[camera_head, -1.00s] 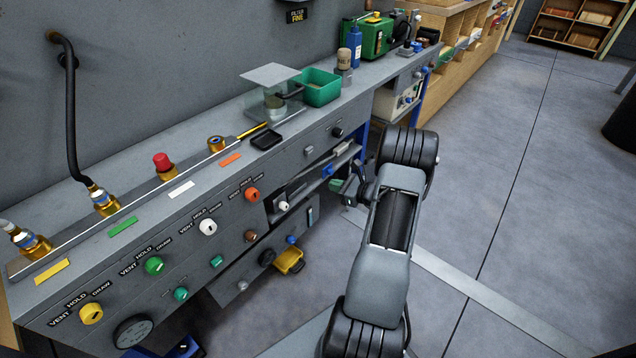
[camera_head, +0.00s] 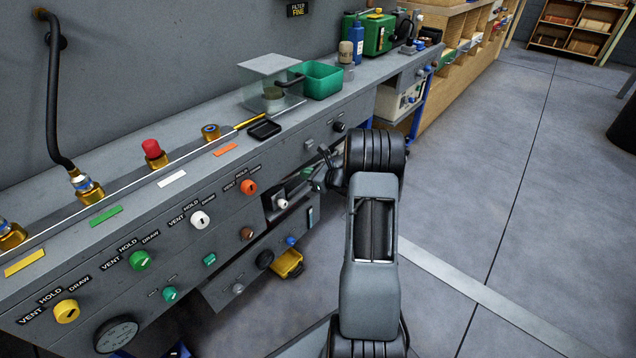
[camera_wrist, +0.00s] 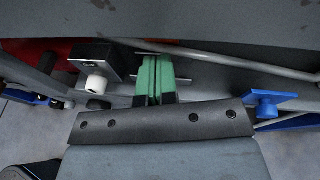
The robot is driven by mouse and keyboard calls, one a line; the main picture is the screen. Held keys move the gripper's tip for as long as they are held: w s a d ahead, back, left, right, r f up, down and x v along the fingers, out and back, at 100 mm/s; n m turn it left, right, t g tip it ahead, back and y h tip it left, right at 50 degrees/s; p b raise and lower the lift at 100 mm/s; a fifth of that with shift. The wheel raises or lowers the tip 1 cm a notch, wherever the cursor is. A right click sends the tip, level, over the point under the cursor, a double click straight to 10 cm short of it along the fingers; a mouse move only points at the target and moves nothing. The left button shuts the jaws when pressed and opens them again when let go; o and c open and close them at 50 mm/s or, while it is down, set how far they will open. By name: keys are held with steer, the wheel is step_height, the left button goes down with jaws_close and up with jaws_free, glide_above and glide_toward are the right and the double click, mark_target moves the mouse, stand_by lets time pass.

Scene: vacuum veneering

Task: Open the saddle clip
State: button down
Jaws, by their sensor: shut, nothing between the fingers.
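My gripper (camera_head: 322,172) is at the front edge of the grey bench, by the open bay under the worktop, partly hidden by my arm. In the wrist view my gripper (camera_wrist: 156,72) shows two green finger pads side by side, closed together, with nothing seen between them. They point at thin grey rods under the bench edge. A black block with a white knob (camera_wrist: 95,84) is left of the fingers. A blue part (camera_wrist: 267,108) is to their right. I cannot make out for sure which part is the saddle clip.
The bench front carries yellow (camera_head: 66,311), green (camera_head: 140,260), white (camera_head: 200,219) and orange (camera_head: 248,187) knobs. A yellow part (camera_head: 288,263) hangs low under the bay. A green bin (camera_head: 322,80) stands on the worktop.

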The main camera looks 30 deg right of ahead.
steer(key=shift+w+a+r, duration=0.4)
steer(key=shift+w+r, duration=0.1)
steer(key=shift+w, duration=0.3)
